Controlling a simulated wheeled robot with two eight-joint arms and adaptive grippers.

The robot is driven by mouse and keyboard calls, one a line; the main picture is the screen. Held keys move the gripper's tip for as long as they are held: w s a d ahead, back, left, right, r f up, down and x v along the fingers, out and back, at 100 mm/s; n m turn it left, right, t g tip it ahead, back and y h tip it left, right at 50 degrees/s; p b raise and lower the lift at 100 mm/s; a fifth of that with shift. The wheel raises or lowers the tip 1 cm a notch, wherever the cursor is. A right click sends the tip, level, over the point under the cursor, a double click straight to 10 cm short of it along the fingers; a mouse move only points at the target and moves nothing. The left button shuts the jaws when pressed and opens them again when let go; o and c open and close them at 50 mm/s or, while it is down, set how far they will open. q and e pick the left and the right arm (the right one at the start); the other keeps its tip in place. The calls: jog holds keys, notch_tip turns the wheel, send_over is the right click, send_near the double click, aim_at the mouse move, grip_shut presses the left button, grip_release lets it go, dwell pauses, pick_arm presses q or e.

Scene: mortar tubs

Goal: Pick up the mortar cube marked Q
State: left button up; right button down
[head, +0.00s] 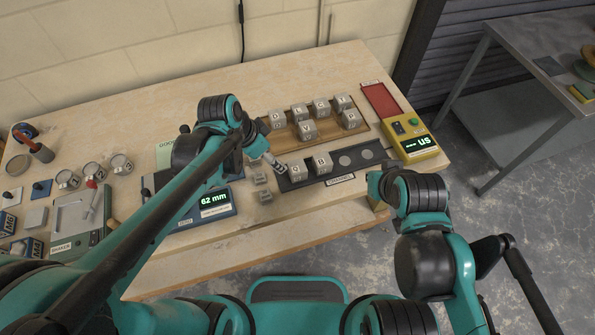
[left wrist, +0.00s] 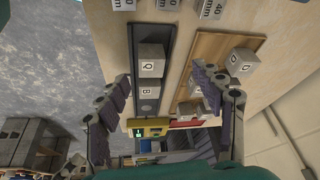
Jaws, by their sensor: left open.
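The cube marked Q (left wrist: 151,62) looks to be the upper of two cubes in the dark rack in the left wrist view; in the head view it seems to be the left rack cube (head: 296,171), its letter too small to be sure. The cube marked B (left wrist: 149,92) sits beside it. My left gripper (left wrist: 163,76) is open and empty, its fingers spread on either side of the rack cubes and apart from them. In the head view my left gripper (head: 270,158) is just left of the rack. Of my right gripper (head: 375,184), only a small part shows.
Small blocks (head: 265,196) marked in mm stand left of the rack. A yellow device (head: 417,148) stands at right, a display unit (head: 211,210) at left.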

aim_at(297, 166)
pick_arm(q)
jog(key=d+f+m, duration=0.1)
jog(key=w+d+f+m+g, duration=0.1)
jog(key=d+f, duration=0.1)
jog(key=d+f+m+h+b, duration=0.1)
jog(key=f, duration=0.1)
jog(key=shift+w+d+f+m, duration=0.2)
jog(key=shift+w+d+m, duration=0.1)
jog(key=shift+w, duration=0.1)
jog(key=b+x, duration=0.2)
jog(key=x, duration=0.3)
jog(key=shift+d+f, duration=0.2)
jog(key=shift+d, duration=0.05)
jog(key=shift+r, duration=0.1)
jog(key=c, duration=1.4)
jog(key=shift+c, duration=0.3)
jog(key=shift+r, duration=0.1)
